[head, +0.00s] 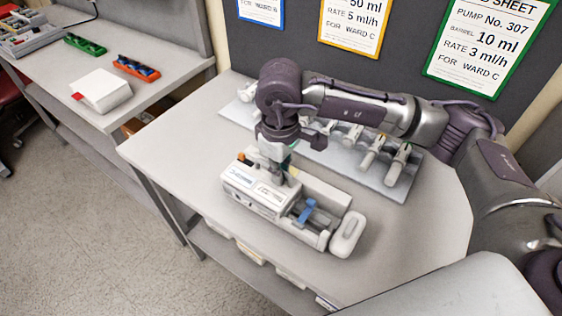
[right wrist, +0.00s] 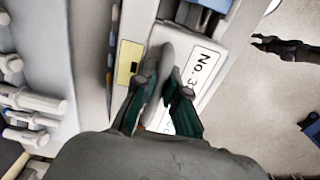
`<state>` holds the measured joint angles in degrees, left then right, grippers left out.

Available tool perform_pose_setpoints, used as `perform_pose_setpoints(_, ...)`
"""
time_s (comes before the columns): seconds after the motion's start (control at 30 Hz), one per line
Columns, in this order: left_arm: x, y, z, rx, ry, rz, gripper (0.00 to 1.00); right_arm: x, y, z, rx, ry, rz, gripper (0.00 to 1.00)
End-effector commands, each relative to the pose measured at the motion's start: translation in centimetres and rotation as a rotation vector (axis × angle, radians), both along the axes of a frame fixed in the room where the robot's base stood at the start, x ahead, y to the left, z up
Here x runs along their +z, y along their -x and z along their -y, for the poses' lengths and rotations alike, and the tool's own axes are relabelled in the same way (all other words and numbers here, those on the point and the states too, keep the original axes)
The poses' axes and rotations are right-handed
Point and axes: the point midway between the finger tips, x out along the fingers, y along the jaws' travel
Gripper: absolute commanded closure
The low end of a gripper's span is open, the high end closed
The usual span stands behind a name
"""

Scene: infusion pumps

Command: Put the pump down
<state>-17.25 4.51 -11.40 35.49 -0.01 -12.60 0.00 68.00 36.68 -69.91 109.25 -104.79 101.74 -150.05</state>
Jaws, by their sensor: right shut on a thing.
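The pump (head: 257,196) is a long white and grey case with labels, a blue part (head: 308,210) in its open channel and a rounded white end piece at right. It is upright at the front of the table; I cannot tell whether its underside touches the top. My right gripper (head: 280,178) comes down from above and is shut on the pump. In the right wrist view, its fingers (right wrist: 166,78) close beside a white label (right wrist: 203,72) reading "No. 3", the rest hidden. A dark shape (right wrist: 285,48) at right there may be my left gripper; its jaws are unclear.
The table (head: 165,150) has free room left of the pump and at its right end. A grey board (head: 405,185) with several syringes lies behind it. Three framed sheets hang on the dark panel. Another bench (head: 160,50) at left holds a white box (head: 102,90) and coloured trays.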

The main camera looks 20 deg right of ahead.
Motion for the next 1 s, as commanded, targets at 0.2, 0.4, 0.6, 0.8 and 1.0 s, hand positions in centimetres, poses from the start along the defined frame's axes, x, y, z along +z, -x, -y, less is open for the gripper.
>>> perform_pose_setpoints(0.2, -0.2, 0.0, 0.0, 0.0, 0.0, -0.001, 0.62, 0.1, -0.1, 0.0, -0.001, -0.002, 0.004, 1.0)
perform_pose_setpoints(0.4, -0.2, 0.0, 0.0, -0.001, 0.0, -0.001, 0.62, -0.1, 0.0, 0.0, -0.001, 0.0, 0.0, 0.66)
perform_pose_setpoints(0.6, -0.2, 0.0, 0.0, -0.001, 0.0, -0.001, 0.62, -0.1, 0.0, 0.0, -0.001, 0.0, 0.0, 0.64)
perform_pose_setpoints(0.8, -0.1, 0.0, 0.0, -0.002, 0.0, 0.0, 0.62, 0.4, -0.1, 0.0, -0.001, 0.0, 0.002, 0.64)
perform_pose_setpoints(1.0, -0.9, 0.0, 0.0, -0.002, 0.0, 0.0, 0.62, 3.7, -0.2, 0.0, -0.001, -0.001, 0.007, 0.64)
